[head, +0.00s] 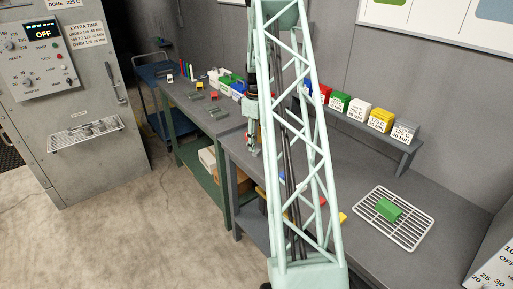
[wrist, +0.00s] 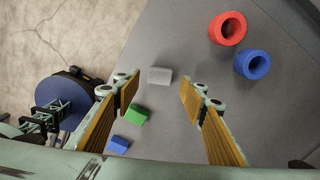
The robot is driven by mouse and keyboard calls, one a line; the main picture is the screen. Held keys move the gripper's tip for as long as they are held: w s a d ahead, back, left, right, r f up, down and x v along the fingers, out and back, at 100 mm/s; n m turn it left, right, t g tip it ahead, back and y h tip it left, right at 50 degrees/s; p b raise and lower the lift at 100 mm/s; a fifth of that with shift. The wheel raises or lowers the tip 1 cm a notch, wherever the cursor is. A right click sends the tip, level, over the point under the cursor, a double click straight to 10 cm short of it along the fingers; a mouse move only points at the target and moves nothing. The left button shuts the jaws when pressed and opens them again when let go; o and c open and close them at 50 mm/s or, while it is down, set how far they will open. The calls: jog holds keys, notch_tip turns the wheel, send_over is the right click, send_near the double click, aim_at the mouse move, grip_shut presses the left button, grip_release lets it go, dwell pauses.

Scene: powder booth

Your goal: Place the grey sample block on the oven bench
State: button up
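In the wrist view the grey sample block (wrist: 160,76) sits on a grey bench top (wrist: 170,35), just beyond my fingertips. My gripper (wrist: 158,92) is open, with a finger to either side of the block in the picture and nothing held. In the head view my gripper (head: 253,138) is low over the bench, partly hidden behind my lattice arm, and the grey block cannot be made out there. The oven (head: 70,95) stands at the left with a wire shelf. Which surface is the oven bench is not marked.
Near the grey block are a green block (wrist: 137,116), a blue block (wrist: 118,144), a red ring (wrist: 229,28) and a blue ring (wrist: 253,65). A wire rack (head: 425,222) holding a green block (head: 389,209) lies at right. Labelled boxes line a raised shelf (head: 385,140).

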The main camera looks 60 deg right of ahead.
notch_tip(320, 180, up, 8)
jog(key=shift+r, duration=0.15)
dwell(0.3)
dwell(0.8)
